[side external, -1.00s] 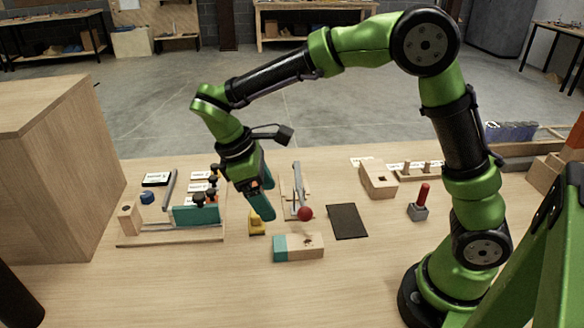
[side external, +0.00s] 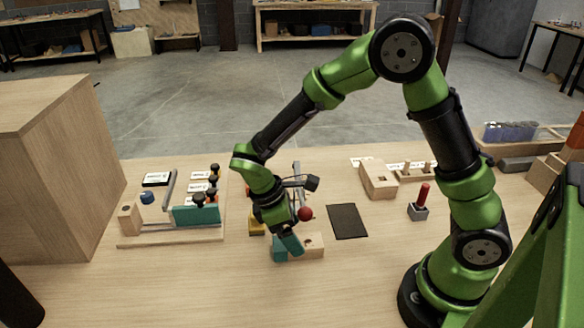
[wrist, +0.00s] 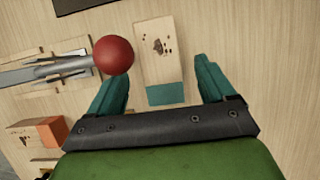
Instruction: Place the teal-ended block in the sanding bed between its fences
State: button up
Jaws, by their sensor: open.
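The teal-ended block (side external: 313,242) lies flat on the table, wooden with a dark-marked top and a teal left end. In the wrist view the block (wrist: 158,50) has its teal end nearest my gripper. My gripper (side external: 288,246) is open, with teal fingers pointing down at the teal end. In the wrist view my gripper (wrist: 158,88) has one finger on each side of that end, with visible gaps; contact is not seen. A wooden fixture board (side external: 135,243) at left carries a teal fence (side external: 196,216) and grey rails; I cannot tell for certain that it is the sanding bed.
A red ball knob (side external: 305,214) on a grey lever stands close beside my gripper and the block. A yellow piece (side external: 256,228) is just left of my gripper. A dark flat sheet (side external: 347,221) lies to the right. The table front is clear.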

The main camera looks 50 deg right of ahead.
jog(key=shift+x, duration=2.1)
jog(key=shift+f, duration=0.15)
jog(key=c, duration=1.2)
jog(key=shift+w+a+r, duration=0.25)
jog(key=shift+w+r, duration=0.05)
jog(key=shift+r, duration=0.1)
jog(key=w+a+r, duration=0.7)
jog(key=w+a, duration=0.2)
jog(key=s+d+r+m+y, duration=0.1)
jog(key=d+r+m, duration=0.2)
jog(key=d, duration=0.2)
jog(key=s+d+r+m+y, duration=0.1)
jog(key=d+r+m, duration=0.2)
jog(key=d+r, duration=0.1)
jog(key=s+d+r+m+g+y, duration=0.1)
jog(key=d+r+m, duration=0.2)
jog(key=d, duration=0.3)
jog(key=shift+s+r, duration=0.4)
